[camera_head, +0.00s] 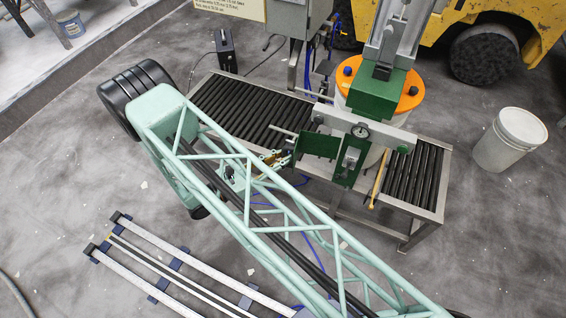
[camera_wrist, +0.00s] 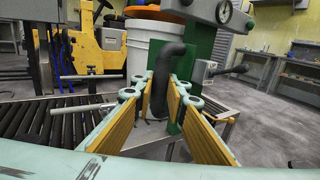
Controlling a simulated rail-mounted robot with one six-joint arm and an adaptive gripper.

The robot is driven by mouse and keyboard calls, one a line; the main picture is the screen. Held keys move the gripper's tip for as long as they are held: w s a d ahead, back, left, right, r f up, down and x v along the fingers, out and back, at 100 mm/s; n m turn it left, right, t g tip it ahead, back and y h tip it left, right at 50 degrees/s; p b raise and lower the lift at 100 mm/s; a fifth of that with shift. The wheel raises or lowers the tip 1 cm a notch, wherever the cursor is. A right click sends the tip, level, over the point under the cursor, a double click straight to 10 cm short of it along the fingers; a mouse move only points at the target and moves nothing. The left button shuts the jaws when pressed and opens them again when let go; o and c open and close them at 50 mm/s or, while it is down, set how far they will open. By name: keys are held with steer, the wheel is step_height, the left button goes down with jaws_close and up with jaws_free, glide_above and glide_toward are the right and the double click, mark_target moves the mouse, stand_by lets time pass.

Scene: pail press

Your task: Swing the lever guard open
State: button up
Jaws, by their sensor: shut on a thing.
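The lever guard appears as a dark green panel (camera_head: 318,144) on the front of the press, standing out to the left of a second green plate with a grey box (camera_head: 351,158). My gripper (camera_head: 278,158) is at the panel's left side in the head view, partly hidden by my arm. In the wrist view my gripper (camera_wrist: 163,92) has its yellow-padded fingers shut on a curved black handle (camera_wrist: 168,75). Green panel surface (camera_wrist: 183,58) shows behind the handle. The handle's join to the guard is hidden.
A roller conveyor (camera_head: 245,108) runs under the press. A white pail with an orange lid (camera_head: 405,99) stands at the press. A yellow bar (camera_head: 378,180) is right of the guard. An empty white bucket (camera_head: 510,138) stands on the floor at right, near a yellow vehicle (camera_head: 455,30).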

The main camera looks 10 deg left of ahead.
steer(key=shift+w+a, duration=0.3)
steer(key=shift+w, duration=0.3)
steer(key=shift+w+a+b, duration=0.1)
steer(key=shift+w+b, duration=0.05)
steer(key=shift+b, duration=0.2)
steer(key=o, duration=0.9)
steer(key=shift+v, duration=6)
